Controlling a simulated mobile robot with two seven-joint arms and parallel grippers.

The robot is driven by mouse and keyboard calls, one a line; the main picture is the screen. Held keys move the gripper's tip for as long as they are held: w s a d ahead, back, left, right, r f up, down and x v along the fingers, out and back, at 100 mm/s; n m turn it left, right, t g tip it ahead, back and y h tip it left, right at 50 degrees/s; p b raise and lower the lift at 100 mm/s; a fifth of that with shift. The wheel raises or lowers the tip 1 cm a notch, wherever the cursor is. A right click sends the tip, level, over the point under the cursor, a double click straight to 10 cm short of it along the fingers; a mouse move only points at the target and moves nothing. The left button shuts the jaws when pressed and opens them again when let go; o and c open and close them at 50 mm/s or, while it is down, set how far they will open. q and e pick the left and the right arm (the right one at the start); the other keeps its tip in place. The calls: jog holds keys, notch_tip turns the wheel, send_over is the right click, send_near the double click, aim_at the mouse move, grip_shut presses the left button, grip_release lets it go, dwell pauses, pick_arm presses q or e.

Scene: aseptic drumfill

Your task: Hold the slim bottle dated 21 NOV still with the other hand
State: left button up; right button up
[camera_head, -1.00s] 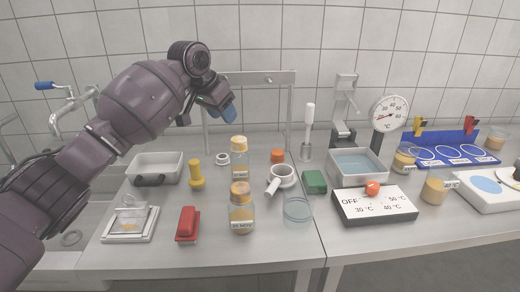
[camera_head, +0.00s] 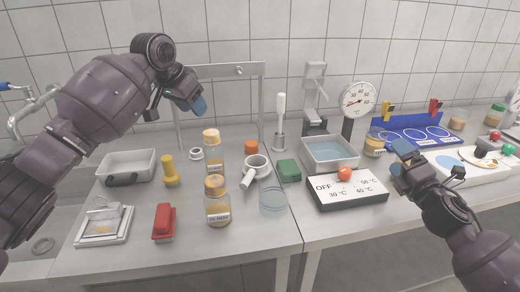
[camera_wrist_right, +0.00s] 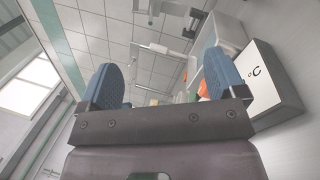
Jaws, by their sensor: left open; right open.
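Two slim amber-capped bottles stand upright on the left bench. The front bottle (camera_head: 217,204) has a white label with a NOV date; its day is too small to read surely. The rear bottle (camera_head: 213,155) stands just behind it with a label I cannot read. My left gripper (camera_head: 190,100) is open, in the air above and left of the rear bottle, touching neither. My right gripper (camera_head: 402,164) is open, right of the heater box and far from both bottles. In the right wrist view its blue fingers (camera_wrist_right: 162,82) are wide apart with nothing between them.
The heater box (camera_head: 346,191) and a water tray (camera_head: 329,152) lie between the bottles and my right gripper.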

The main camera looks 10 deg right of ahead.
jog(key=w+a+n+g+y, duration=0.3)
jog(key=w+a+y, duration=0.25)
jog(key=a, duration=0.65)
jog(key=w+a+n+g+y, duration=0.25)
jog(key=w+a+y, duration=0.35)
jog(key=a, duration=0.5)
jog(key=n+g+h, duration=0.2)
jog(key=n+g, duration=0.3)
jog(key=n, duration=1.2)
send_near(219, 151)
jog(key=w, duration=0.1)
jog(key=shift+s+x, duration=0.25)
jog(key=shift+x, duration=5.5)
jog(key=shift+a+f, duration=0.15)
jog(key=shift+f, duration=0.05)
jog(key=c, duration=1.1)
jog(key=shift+o, duration=0.2)
jog(key=shift+c, duration=0.2)
